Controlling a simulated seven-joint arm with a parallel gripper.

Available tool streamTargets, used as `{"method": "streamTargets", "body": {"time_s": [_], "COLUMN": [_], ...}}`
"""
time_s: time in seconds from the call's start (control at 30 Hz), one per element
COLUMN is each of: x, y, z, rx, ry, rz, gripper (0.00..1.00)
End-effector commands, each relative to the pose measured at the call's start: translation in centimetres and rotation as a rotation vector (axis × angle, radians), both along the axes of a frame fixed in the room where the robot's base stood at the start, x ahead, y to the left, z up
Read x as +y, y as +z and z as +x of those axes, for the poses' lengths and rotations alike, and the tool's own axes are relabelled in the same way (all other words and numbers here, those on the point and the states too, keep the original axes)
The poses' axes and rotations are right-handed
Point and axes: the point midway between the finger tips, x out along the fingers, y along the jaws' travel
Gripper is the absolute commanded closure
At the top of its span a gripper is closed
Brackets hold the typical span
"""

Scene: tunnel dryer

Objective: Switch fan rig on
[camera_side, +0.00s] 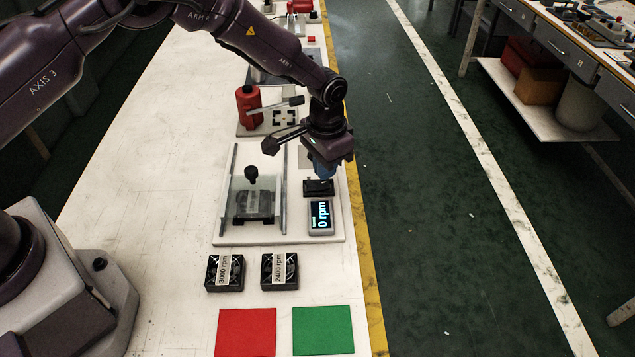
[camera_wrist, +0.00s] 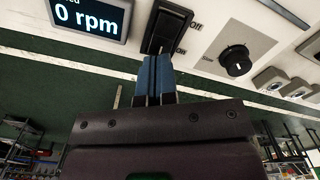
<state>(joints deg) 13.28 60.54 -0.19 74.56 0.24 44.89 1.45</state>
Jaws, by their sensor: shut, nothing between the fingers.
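The fan rig is a white board (camera_side: 275,240) with a clear cover (camera_side: 240,205) and black knob between two rails. Its display (camera_side: 320,216) reads 0 rpm, also in the wrist view (camera_wrist: 90,17). A black rocker switch (camera_side: 318,187) sits just behind the display. In the wrist view the switch (camera_wrist: 168,28) has "Off" beside its upper part and "On" beside its lower end. My gripper (camera_side: 322,174) is shut and empty, pointing down over the switch. Its blue fingertips (camera_wrist: 155,62) appear at the switch's "On" end; I cannot tell whether they touch it.
Two loose fans, marked 3000 rpm (camera_side: 225,272) and 2400 rpm (camera_side: 279,271), lie in front of the board. A red square (camera_side: 246,332) and green square (camera_side: 323,331) lie nearer. A dial (camera_wrist: 236,61) shows beside the switch in the wrist view.

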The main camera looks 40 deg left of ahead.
Motion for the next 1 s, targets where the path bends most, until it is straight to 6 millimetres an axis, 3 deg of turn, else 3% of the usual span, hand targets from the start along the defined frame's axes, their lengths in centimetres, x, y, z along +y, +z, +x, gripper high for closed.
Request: {"method": "streamTargets", "body": {"time_s": [1.0], "x": [0.0], "y": [-1.6], "z": [0.0], "rx": [0.001], "ry": [0.000], "rz": [0.000], "gripper": [1.00]}}
